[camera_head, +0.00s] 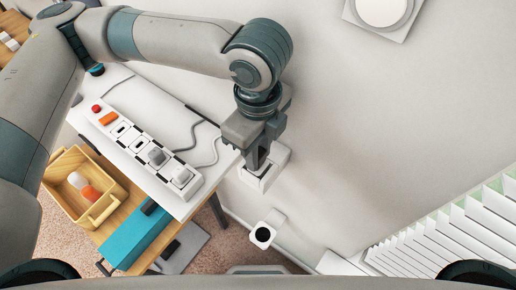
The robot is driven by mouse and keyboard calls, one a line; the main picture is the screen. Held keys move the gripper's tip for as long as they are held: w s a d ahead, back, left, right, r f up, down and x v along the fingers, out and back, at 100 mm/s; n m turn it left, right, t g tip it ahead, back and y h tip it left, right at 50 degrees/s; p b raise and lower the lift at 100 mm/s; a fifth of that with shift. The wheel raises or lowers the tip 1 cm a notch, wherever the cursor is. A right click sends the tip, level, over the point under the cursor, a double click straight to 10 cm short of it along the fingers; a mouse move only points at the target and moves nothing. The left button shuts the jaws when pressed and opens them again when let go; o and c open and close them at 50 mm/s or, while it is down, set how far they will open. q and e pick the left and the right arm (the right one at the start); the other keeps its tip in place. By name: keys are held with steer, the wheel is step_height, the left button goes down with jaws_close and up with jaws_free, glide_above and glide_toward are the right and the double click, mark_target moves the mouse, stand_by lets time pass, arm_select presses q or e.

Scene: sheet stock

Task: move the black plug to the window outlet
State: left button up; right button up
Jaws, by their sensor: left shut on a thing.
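My left gripper (258,158) reaches down beside the wall, its fingers shut on a small dark thing, which looks like the black plug (264,169). The fingers hide most of it. It is at a white wall outlet (275,161); I cannot tell whether it is seated in it or just in front. A second white wall fitting (273,219) with a round, black-centred front (263,234) is lower, nearer the window blinds (450,235). I cannot tell whether it is the window outlet. My right gripper is not in view.
A white power strip (139,146) with red and orange buttons and grey plugs lies on the white tabletop (165,107), cables (205,160) beside it. A wooden crate (62,195) and a teal box (138,236) are lower left. The wall between outlet and blinds is mostly clear.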

arm_select(q)
steer(key=shift+f, duration=0.15)
steer(key=shift+f, duration=0.25)
stand_by(0.3)
steer(key=shift+f, duration=0.1)
stand_by(0.4)
steer(key=shift+f+p, duration=0.3)
steer(key=shift+f, duration=0.05)
stand_by(0.9)
steer(key=shift+s+f, duration=0.1)
stand_by(0.4)
steer(key=shift+f, duration=0.1)
stand_by(0.4)
steer(key=o, duration=1)
steer(key=shift+o, duration=0.6)
steer(key=shift+f, duration=0.1)
